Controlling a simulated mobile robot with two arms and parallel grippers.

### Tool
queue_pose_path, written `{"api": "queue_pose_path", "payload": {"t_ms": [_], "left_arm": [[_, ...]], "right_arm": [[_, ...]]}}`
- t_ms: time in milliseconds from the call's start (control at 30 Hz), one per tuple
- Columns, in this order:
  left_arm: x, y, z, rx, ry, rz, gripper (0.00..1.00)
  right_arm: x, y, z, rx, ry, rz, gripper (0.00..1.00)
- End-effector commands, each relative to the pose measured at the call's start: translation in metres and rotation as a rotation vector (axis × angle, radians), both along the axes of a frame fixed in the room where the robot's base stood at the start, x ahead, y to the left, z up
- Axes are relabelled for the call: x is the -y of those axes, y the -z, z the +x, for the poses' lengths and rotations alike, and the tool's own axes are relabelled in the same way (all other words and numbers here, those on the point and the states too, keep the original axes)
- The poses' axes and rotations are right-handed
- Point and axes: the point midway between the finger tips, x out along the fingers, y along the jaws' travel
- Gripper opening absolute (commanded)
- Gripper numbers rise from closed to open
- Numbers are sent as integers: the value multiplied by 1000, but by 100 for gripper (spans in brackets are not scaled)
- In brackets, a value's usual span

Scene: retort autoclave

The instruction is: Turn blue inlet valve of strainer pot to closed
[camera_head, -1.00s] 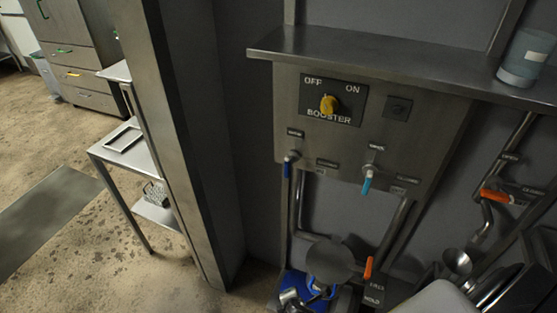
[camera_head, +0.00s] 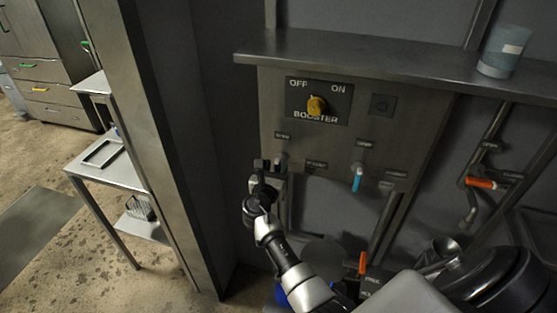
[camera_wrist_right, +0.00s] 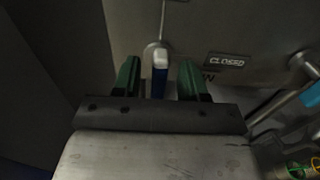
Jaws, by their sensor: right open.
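The dark blue inlet valve handle (camera_wrist_right: 159,82) shows in the right wrist view, hanging from its pale pivot on the steel panel. A CLOSED label (camera_wrist_right: 227,61) is to its right. My right gripper (camera_wrist_right: 159,63) is open, with one green finger on each side of the handle and visible gaps between. In the head view my right gripper (camera_head: 269,164) is at the panel's lower left and hides the blue handle. My left gripper is not in view.
A light blue valve handle (camera_head: 357,179) hangs to the right on the same panel. Above is the yellow booster knob (camera_head: 316,105). Orange handles (camera_head: 481,183) are farther right. A steel shelf (camera_head: 390,68) with a blue jar (camera_head: 501,52) juts out above; a steel post (camera_head: 150,150) stands left.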

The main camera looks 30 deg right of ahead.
Motion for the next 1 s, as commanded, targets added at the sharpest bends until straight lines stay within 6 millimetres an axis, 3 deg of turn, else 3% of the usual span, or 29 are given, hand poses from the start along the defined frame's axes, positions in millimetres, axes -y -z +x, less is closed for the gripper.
{"api": "queue_pose_path", "payload": {"t_ms": [233,567,633,867,1000], "left_arm": [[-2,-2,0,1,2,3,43],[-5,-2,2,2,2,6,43],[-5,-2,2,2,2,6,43],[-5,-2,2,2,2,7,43],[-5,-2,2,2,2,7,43]], "right_arm": [[23,0,20,-1,0,-1,43],[27,1,23,0,-1,1,43],[27,1,23,0,-1,1,36],[26,1,22,0,-1,1,1],[26,1,22,1,-1,2,0]]}}
